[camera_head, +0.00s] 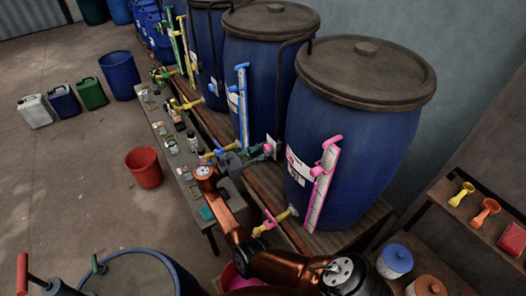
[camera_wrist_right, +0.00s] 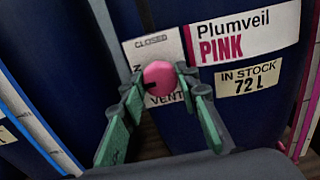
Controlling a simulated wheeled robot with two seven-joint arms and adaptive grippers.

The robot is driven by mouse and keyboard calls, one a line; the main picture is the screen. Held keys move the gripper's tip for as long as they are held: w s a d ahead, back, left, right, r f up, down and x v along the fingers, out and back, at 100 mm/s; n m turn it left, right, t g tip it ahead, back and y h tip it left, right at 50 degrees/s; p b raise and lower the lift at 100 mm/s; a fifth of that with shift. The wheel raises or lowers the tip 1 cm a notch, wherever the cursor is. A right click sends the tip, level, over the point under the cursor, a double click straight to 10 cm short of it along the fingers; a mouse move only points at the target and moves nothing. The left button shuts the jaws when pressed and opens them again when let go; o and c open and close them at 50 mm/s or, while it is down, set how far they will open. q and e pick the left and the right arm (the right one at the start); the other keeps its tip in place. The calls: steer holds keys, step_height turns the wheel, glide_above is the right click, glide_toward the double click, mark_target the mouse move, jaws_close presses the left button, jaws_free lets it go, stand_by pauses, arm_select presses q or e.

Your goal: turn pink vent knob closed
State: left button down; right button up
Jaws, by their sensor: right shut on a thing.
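The pink vent knob (camera_wrist_right: 160,77) is round and sits on a white plate (camera_wrist_right: 152,51) that reads CLOSED above it and VENT below it. A dark mark shows on the knob's left side. My right gripper (camera_wrist_right: 162,79) has its green fingers on both sides of the knob, shut on it. In the head view the knob (camera_head: 268,148) is small, beside the nearest blue vat (camera_head: 350,140), with my right gripper (camera_head: 258,153) reaching it from the left. The vat's label reads Plumveil PINK (camera_wrist_right: 222,38). My left gripper is not in view.
The pink level gauge (camera_head: 322,178) and the yellow tap (camera_head: 275,222) with its pink handle are on the nearest vat, close to my right arm. A bench with small items (camera_head: 172,148) and a red bucket (camera_head: 143,167) are to the left. Open floor lies farther left.

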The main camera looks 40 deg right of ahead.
steer(key=m+b, duration=0.3)
steer(key=m, duration=0.1)
steer(key=shift+f, duration=0.15)
steer(key=m+b, duration=0.4)
steer(key=m, duration=0.1)
steer(key=shift+f+m, duration=0.1)
steer(key=shift+m, duration=0.2)
steer(key=m+b, duration=0.4)
steer(key=m, duration=0.1)
steer(key=shift+m+b, duration=1.3)
steer(key=shift+m, duration=0.4)
steer(key=o, duration=1.2)
steer(key=shift+r, duration=0.2)
steer(key=shift+c, duration=0.2)
